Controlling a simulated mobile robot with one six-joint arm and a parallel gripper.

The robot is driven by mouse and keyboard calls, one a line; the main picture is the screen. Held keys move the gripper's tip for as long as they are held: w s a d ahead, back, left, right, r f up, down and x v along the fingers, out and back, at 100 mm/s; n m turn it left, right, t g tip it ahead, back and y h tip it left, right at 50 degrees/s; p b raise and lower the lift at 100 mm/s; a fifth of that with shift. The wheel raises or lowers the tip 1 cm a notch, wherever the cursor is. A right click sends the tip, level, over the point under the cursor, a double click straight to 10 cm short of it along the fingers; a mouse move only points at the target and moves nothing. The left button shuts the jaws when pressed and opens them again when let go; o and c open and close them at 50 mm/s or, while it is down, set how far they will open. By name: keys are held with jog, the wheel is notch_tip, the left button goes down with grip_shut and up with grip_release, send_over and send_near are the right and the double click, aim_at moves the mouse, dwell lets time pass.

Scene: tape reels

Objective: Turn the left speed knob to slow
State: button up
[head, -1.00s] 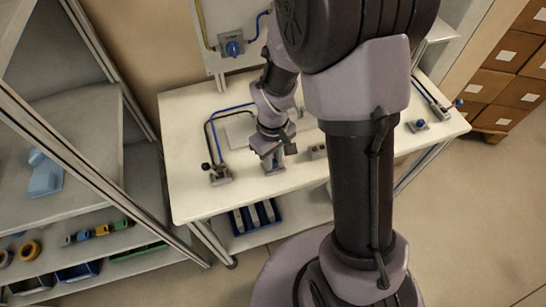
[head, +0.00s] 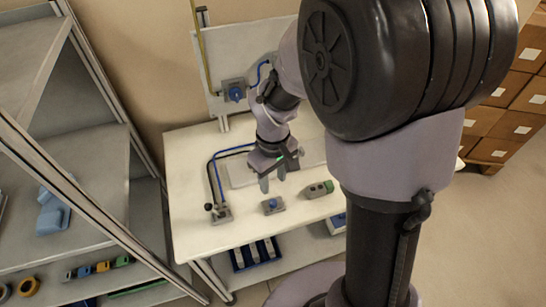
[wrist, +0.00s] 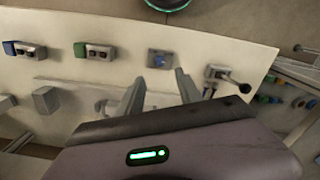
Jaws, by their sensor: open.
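A blue knob on a small grey base (head: 272,205) sits near the front of the white table, left of centre. It also shows in the wrist view (wrist: 158,59), beyond my fingertips. Which way its pointer faces is too small to tell. My gripper (head: 273,179) is open and empty, behind and above this knob in the head view, apart from it. In the wrist view my two spread fingers (wrist: 158,92) reach toward the knob without touching it. A second blue knob (head: 235,92) is on the upright panel behind the table.
A black-balled lever (head: 218,212) stands left of the table knob. A grey box with a green end (head: 318,190) is to its right. A raised light plate (head: 240,174) lies behind. Shelves with blue pieces (head: 54,217) stand at the left. My arm hides the table's right side.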

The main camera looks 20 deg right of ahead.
notch_tip(320, 180, up, 7)
jog(key=p, duration=0.1)
jog(key=shift+r+p, duration=0.15)
jog(key=shift+p, duration=0.15)
